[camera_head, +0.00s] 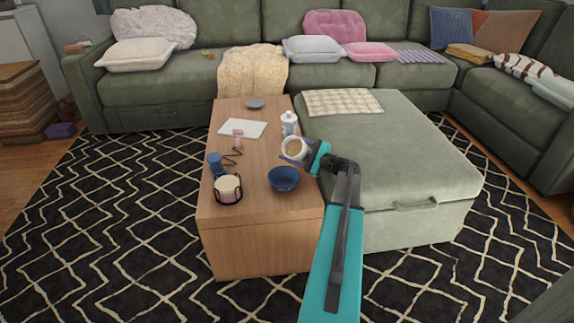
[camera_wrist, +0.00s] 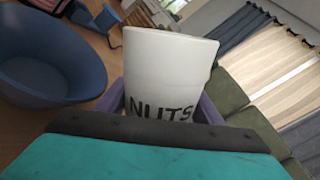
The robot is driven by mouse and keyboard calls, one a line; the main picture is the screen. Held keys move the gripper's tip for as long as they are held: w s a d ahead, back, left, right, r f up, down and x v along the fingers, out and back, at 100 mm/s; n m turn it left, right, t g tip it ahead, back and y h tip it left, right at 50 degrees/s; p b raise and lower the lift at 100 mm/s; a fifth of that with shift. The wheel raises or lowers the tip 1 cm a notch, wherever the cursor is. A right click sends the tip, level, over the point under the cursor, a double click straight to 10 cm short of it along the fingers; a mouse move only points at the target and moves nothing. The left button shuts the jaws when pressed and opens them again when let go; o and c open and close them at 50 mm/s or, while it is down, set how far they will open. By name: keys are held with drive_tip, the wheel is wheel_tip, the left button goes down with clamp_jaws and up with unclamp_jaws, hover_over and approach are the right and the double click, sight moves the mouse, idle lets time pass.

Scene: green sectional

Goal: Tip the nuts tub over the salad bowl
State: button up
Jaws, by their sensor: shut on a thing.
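The white nuts tub (camera_head: 293,148) is in my gripper (camera_head: 296,156), above the wooden table and behind the salad bowl in the head view. The tub is tilted, with its open top facing the head camera and brownish contents showing inside. In the wrist view the tub (camera_wrist: 168,75) shows the word NUTS, with the purple fingers (camera_wrist: 160,105) at its sides. The dark blue salad bowl (camera_head: 284,179) stands on the table, a little in front of the tub; its inside looks empty. It also shows at the left of the wrist view (camera_wrist: 45,65).
The wooden table (camera_head: 250,220) also holds a candle jar (camera_head: 228,188) in a dark holder, a blue cup (camera_head: 215,163), a white bottle (camera_head: 289,124), a white book or pad (camera_head: 242,128) and a grey dish (camera_head: 255,103). A green ottoman (camera_head: 400,150) adjoins its right side.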

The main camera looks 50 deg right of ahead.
sight(295, 140)
drive_tip(key=shift+n+b, duration=0.4)
drive_tip(key=shift+b, duration=0.05)
drive_tip(key=shift+d+r, duration=0.1)
drive_tip(key=shift+r, duration=0.15)
drive_tip(key=shift+r+n+b, duration=0.2)
drive_tip(key=shift+n+b, duration=0.2)
drive_tip(key=shift+n, duration=0.1)
drive_tip(key=shift+r, duration=0.1)
idle(0.4)
drive_tip(key=shift+d+r+n+b, duration=0.1)
drive_tip(key=shift+r+n+b, duration=0.15)
drive_tip(key=shift+n+b, duration=0.2)
drive_tip(key=shift+r+n+b, duration=0.2)
drive_tip(key=shift+n+b, duration=0.1)
drive_tip(key=shift+n, duration=0.05)
drive_tip(key=shift+r+n+b, duration=0.8)
drive_tip(key=shift+r+n, duration=0.4)
drive_tip(key=shift+n, duration=0.5)
idle(3.8)
